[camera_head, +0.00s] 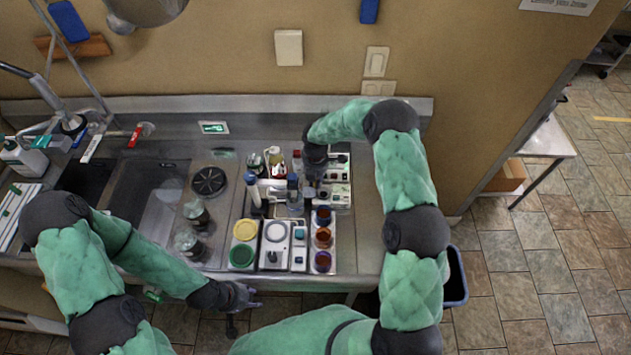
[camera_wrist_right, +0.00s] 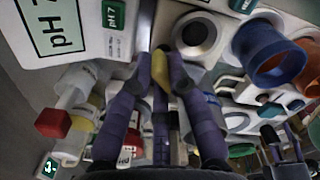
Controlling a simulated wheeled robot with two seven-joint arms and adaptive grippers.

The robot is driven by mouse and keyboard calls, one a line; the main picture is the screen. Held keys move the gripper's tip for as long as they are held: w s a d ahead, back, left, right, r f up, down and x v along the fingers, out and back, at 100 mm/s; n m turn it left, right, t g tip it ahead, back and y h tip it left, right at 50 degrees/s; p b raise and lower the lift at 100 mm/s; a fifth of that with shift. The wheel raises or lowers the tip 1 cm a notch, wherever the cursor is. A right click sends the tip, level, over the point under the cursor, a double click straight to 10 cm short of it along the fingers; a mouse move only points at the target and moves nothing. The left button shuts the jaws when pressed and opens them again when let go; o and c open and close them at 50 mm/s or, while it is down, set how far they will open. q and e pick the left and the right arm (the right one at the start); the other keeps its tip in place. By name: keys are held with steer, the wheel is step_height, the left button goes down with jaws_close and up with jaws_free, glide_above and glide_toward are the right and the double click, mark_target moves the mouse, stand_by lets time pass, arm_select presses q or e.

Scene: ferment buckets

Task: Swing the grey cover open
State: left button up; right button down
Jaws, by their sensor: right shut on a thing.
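My right gripper (camera_head: 311,187) reaches down among the instruments at the back right of the counter. In the right wrist view its purple fingers (camera_wrist_right: 160,75) are shut on a small yellow piece (camera_wrist_right: 160,70). I cannot tell whether this piece belongs to the grey cover. No grey cover shows clearly; the fingers and forearm hide part of that area. A pale round fitting with a dark centre (camera_wrist_right: 195,36) lies just beyond the fingertips. My left gripper (camera_head: 245,296) hangs empty in front of the counter edge, its fingers apart.
Yellow (camera_head: 245,230) and green (camera_head: 241,255) round tubs stand by a white stirrer (camera_head: 276,256). A rack of coloured cups (camera_head: 323,237) is close to my right gripper. A blue-capped bottle (camera_head: 252,187) stands left of it. The sink (camera_head: 150,205) lies further left.

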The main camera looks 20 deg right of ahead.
stand_by(0.3)
steer(key=c, duration=1.2)
jaws_free()
step_height(320, 180, up, 12)
steer(key=shift+r, duration=0.1)
